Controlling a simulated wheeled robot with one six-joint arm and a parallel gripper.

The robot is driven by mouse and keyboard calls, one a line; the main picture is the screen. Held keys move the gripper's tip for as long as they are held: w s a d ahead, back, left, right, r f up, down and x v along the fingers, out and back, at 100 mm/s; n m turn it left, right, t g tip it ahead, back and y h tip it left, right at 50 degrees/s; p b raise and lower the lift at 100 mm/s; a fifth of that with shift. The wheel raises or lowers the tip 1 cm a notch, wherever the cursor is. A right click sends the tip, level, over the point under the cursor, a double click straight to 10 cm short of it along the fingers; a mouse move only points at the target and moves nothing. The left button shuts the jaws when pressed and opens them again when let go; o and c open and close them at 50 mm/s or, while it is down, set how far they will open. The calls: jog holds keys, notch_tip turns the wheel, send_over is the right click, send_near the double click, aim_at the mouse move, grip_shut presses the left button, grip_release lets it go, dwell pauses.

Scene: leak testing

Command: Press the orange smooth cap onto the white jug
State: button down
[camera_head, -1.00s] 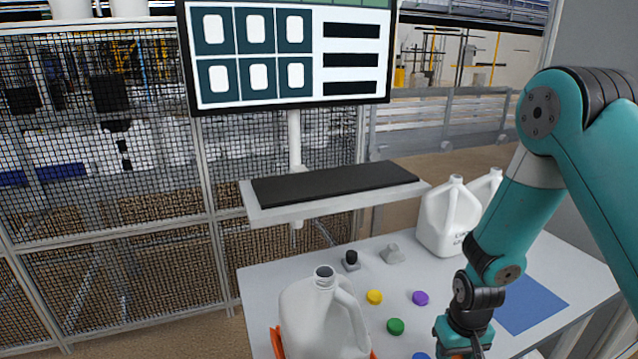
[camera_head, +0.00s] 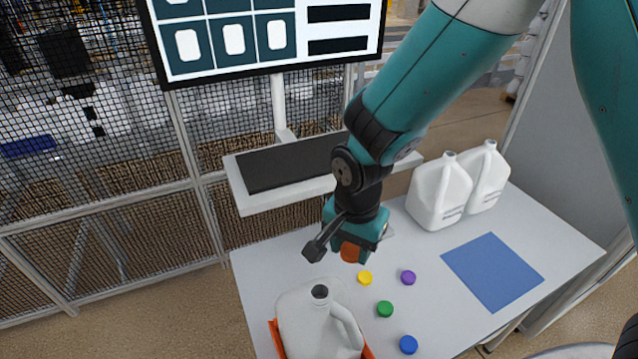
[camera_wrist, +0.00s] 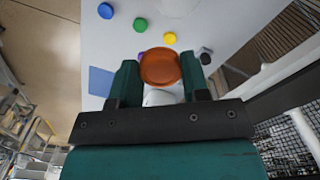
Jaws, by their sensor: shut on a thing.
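My gripper (camera_head: 350,250) is shut on the orange cap (camera_head: 350,252), above the table and behind the near jug. In the wrist view the orange cap (camera_wrist: 160,66) sits between the two fingers of my gripper (camera_wrist: 160,80). The white jug (camera_head: 312,322) stands upright at the table's near left, its open neck (camera_head: 320,292) bare, in an orange holder (camera_head: 275,338). The cap is up and to the right of the neck in the head view, apart from it. Part of the white jug shows behind the cap in the wrist view.
Yellow (camera_head: 365,278), purple (camera_head: 408,277), green (camera_head: 385,309) and blue (camera_head: 408,344) caps lie on the white table (camera_head: 440,320). Two other white jugs (camera_head: 440,190) stand at the back right. A blue mat (camera_head: 492,270) lies at right. A keyboard shelf (camera_head: 240,190) and screen stand behind.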

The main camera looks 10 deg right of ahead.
aim_at(319, 293)
jog(key=s+a+r+m+p, duration=0.3)
jog(key=s+a+r, duration=0.2)
jog(key=r, duration=0.5)
jog(key=shift+a+r+p, duration=0.2)
jog(key=shift+a+p, duration=0.2)
jog(key=shift+a, duration=0.25)
jog(key=shift+a+f, duration=0.1)
notch_tip(319, 293, down, 12)
jog(key=b, duration=0.9)
dwell(0.5)
jog(key=shift+f+b, duration=0.8)
jog(key=shift+f, duration=0.35)
jog(key=c, duration=0.5)
grip_release()
jog(key=shift+r, duration=0.15)
